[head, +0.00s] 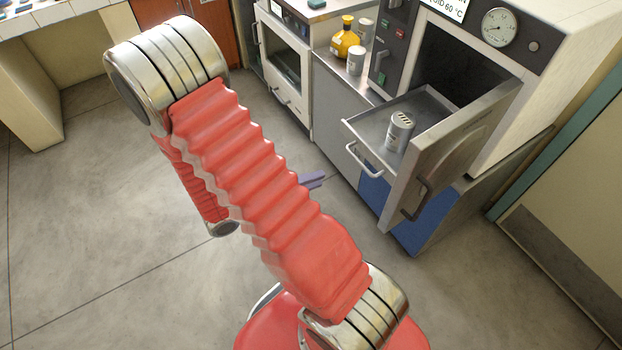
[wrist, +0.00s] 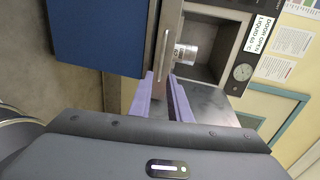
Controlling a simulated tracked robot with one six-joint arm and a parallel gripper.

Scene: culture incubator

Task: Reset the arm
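My arm, covered in red bellows, crosses the middle of the head view and is bent at a metal joint at upper left. My gripper (head: 313,181) shows there only as purple fingers beyond the arm, in front of the cabinets; the rest is hidden. In the wrist view my gripper (wrist: 162,84) has its two purple fingers apart, with nothing seen between them. The fingers point towards the incubator but appear apart from it.
The incubator door (head: 455,150) stands open at right. A shelf tray (head: 372,122) is pulled out, bearing a metal can (head: 399,131), also in the wrist view (wrist: 186,54). A yellow flask (head: 346,40) stands on the counter. The floor (head: 90,240) at left is clear.

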